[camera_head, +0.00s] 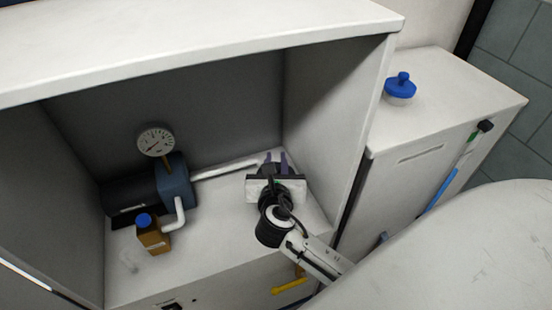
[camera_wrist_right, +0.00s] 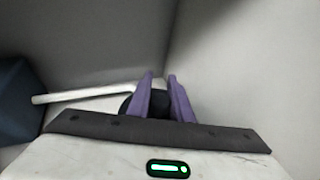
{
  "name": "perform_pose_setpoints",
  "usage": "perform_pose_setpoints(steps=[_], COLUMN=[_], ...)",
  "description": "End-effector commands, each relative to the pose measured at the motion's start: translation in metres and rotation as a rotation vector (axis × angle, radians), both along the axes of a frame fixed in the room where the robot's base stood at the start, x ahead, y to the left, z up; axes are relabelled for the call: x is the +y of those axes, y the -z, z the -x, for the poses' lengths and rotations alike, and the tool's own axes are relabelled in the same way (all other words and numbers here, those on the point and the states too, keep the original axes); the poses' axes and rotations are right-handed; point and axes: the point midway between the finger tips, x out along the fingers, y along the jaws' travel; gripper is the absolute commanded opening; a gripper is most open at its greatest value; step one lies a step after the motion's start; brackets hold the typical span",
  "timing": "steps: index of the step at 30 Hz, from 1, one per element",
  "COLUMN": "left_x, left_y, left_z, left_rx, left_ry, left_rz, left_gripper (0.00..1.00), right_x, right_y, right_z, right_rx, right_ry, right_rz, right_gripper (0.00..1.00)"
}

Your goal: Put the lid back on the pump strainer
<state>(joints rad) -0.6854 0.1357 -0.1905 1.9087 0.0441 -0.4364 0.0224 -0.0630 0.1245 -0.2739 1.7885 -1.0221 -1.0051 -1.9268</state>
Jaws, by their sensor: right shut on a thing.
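My right gripper (camera_head: 276,157) is inside the open cabinet bay, at the right end of the white pipe (camera_head: 225,171). Its purple fingers also show in the right wrist view (camera_wrist_right: 161,77). They are close together, shut on a dark round thing (camera_wrist_right: 160,104), which looks like the strainer lid. Most of it is hidden by the fingers and gripper body. The pump (camera_head: 174,181) is blue and black and stands at the left of the bay. I cannot make out the strainer body behind the gripper, nor whether the dark thing touches it. My left gripper is not in view.
A round gauge (camera_head: 155,140) stands above the pump. A brown bottle with a blue cap (camera_head: 153,235) stands in front of it. A blue-lidded white jar (camera_head: 400,89) stands on the right cabinet. The bay's right wall (camera_head: 335,130) is close to my right gripper.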

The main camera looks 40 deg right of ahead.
Motion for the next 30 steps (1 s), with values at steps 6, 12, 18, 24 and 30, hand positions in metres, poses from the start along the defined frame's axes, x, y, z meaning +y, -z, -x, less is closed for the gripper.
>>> perform_pose_setpoints(steps=[6,12,18,24,30], left_x=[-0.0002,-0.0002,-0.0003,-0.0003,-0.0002], left_y=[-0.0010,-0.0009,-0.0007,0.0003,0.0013], left_z=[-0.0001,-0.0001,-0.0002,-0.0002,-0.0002], left_rx=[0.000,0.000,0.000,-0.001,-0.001], left_ry=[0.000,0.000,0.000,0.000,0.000], left_rz=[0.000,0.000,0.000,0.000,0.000], left_gripper=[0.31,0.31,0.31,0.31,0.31], right_x=[0.0001,0.0000,0.0000,-0.0001,0.0000], right_y=[0.0014,0.0015,0.0019,0.0041,0.0065], right_z=[-0.0001,0.0000,0.0000,-0.0001,-0.0001], right_rx=[-0.001,-0.001,-0.001,-0.001,-0.001], right_ry=[-0.001,0.000,0.000,0.000,0.000], right_rz=[0.000,0.001,0.001,0.001,0.001], right_gripper=[0.00,0.00,0.00,0.00,0.00])
